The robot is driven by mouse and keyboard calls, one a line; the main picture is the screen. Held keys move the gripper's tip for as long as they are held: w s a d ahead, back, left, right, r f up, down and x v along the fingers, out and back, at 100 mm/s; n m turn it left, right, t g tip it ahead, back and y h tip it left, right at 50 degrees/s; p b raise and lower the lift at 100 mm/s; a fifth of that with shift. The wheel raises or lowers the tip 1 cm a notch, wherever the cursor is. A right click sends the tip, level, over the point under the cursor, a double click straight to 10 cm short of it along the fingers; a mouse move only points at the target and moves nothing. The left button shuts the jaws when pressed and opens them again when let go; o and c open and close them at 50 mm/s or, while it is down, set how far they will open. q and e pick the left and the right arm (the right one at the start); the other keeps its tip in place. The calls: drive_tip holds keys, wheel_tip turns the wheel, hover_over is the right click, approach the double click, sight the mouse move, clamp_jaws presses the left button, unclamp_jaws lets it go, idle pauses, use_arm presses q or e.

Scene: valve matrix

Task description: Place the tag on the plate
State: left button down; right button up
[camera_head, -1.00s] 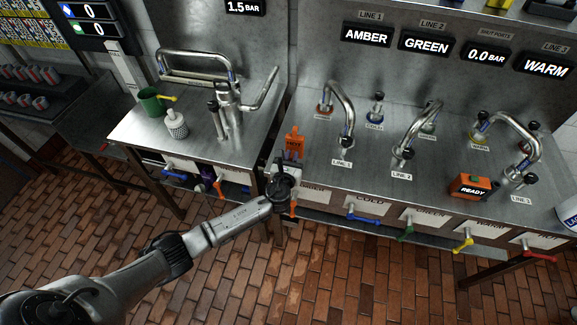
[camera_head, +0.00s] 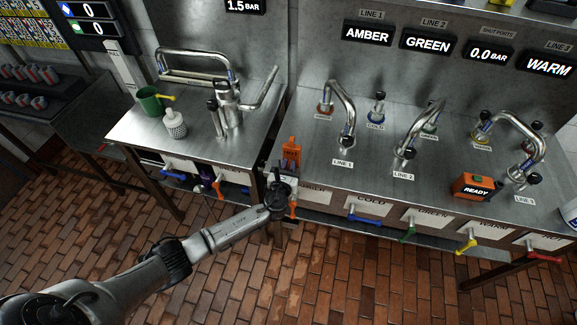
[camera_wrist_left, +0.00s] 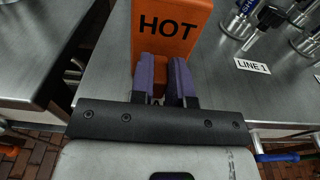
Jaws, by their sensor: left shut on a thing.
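An orange tag (camera_head: 291,153) with the word HOT stands upright at the left front corner of the right-hand steel counter. It also shows large in the left wrist view (camera_wrist_left: 171,30). My left gripper (camera_head: 284,172) is shut on the tag's lower part, with a purple finger on each side of it in the left wrist view (camera_wrist_left: 166,76). Whether the tag's foot touches the counter is hidden by the gripper. I cannot tell which surface is the plate. My right gripper is not in view.
The right counter (camera_head: 320,148) carries several curved taps and an orange READY box (camera_head: 474,187). A LINE 1 label (camera_wrist_left: 252,66) lies right of the tag. Coloured lever handles, including a blue one (camera_head: 364,219), stick out along the front. A green mug (camera_head: 151,101) stands on the left counter.

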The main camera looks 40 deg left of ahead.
use_arm(q)
drive_tip(key=c, duration=1.1)
unclamp_jaws()
